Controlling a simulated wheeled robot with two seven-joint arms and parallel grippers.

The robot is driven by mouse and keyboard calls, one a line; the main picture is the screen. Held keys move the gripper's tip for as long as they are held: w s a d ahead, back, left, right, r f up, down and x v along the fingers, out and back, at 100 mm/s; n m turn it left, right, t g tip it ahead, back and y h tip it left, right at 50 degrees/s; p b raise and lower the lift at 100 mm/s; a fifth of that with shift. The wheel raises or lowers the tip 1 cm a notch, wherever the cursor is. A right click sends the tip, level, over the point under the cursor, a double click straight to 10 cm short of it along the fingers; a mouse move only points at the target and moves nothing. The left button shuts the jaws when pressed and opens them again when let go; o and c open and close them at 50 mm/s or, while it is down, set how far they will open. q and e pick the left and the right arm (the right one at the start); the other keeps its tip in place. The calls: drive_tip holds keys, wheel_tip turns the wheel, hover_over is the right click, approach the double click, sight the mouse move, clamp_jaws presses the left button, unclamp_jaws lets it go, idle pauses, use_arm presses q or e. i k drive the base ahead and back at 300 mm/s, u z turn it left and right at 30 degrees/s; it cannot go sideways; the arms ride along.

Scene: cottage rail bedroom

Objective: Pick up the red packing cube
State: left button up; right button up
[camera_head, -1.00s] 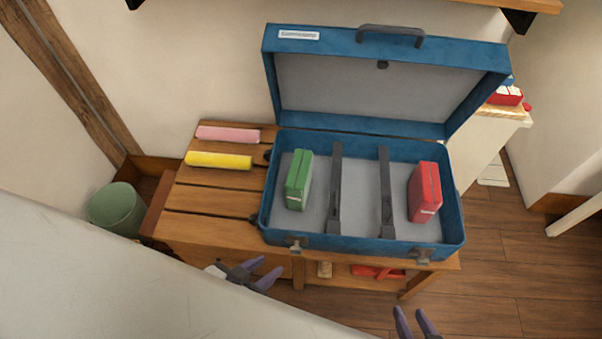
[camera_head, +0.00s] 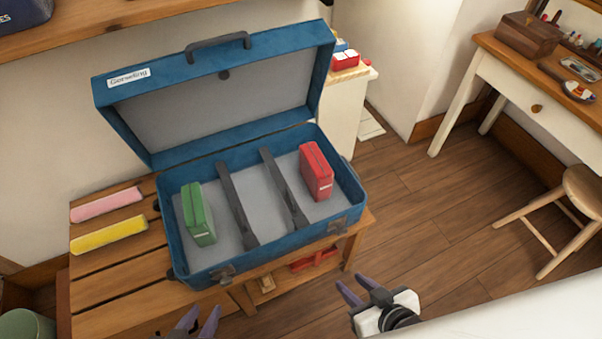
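The red packing cube (camera_head: 316,171) stands upright in the right end of the open blue suitcase (camera_head: 262,263), beyond the two dark straps (camera_head: 285,190). A green packing cube (camera_head: 198,213) stands in the suitcase's left end. My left gripper (camera_head: 200,318) shows at the bottom edge, its purple fingers apart and nothing seen between them. My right gripper (camera_head: 360,287) is in front of the bench, below and right of the suitcase. Its purple fingers are apart and empty. Both grippers are clear of the red packing cube.
The suitcase rests on a slatted wooden bench (camera_head: 110,262), its lid (camera_head: 220,90) raised behind. Pink (camera_head: 106,203) and yellow (camera_head: 108,235) rolls lie left of it. A white desk (camera_head: 545,95) and stool (camera_head: 580,195) stand right. The wooden floor (camera_head: 440,210) between is clear.

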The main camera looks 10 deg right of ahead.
sight(317, 173)
drive_tip(key=u, duration=1.8)
drive_tip(key=k, duration=0.8)
drive_tip(key=z, duration=0.85)
drive_tip(key=i, duration=0.5)
drive_tip(key=z, duration=0.05)
